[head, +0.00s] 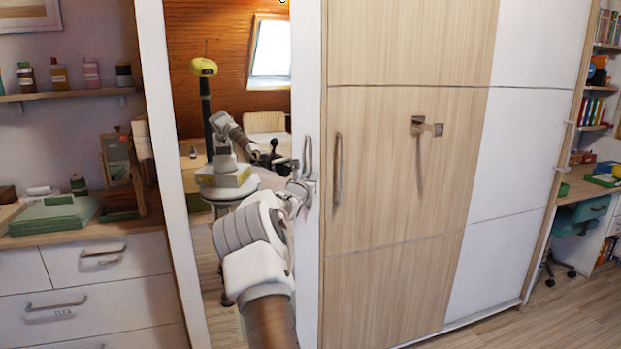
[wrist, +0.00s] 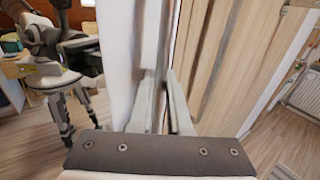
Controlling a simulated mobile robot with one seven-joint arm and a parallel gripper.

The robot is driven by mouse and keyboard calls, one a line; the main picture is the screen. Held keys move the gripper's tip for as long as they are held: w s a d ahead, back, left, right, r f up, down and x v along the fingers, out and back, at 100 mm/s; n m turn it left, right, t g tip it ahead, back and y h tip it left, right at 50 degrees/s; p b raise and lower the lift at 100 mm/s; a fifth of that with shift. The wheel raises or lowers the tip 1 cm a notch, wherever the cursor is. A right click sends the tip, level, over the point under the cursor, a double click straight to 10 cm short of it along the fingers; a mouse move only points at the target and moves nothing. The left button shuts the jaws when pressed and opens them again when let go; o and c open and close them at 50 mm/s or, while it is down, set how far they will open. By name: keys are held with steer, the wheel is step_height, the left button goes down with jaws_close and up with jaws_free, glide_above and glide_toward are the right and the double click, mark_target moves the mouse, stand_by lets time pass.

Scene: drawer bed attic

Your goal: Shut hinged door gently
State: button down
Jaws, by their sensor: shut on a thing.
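The hinged door looks like a tall mirror in a white frame (head: 306,60), left of the wooden wardrobe panels. A slim vertical grey handle (head: 308,153) sits on its right-hand white stile. My gripper (head: 303,184) is at the lower part of this handle, small and partly hidden by my arm in the head view. In the wrist view, the two fingers of my gripper (wrist: 163,82) are closed around the upright handle bar (wrist: 165,45), beside the white stile (wrist: 116,60). How far the door stands ajar cannot be told from these views.
Wooden wardrobe panels (head: 375,200) with a handle and a small knob adjoin on the right. A drawer chest (head: 100,290) with boxes on top stands left. My own reflection shows in the mirror. The floor (head: 565,315) at front right is clear.

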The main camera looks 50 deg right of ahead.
steer(key=shift+w+r, duration=0.1)
steer(key=shift+r, duration=0.25)
steer(key=c, duration=1.2)
jaws_free()
steer(key=shift+r, duration=0.1)
steer(key=shift+o, duration=0.2)
steer(key=shift+a, duration=0.1)
steer(key=v, duration=1.7)
steer(key=shift+f, duration=0.35)
steer(key=shift+s, duration=0.2)
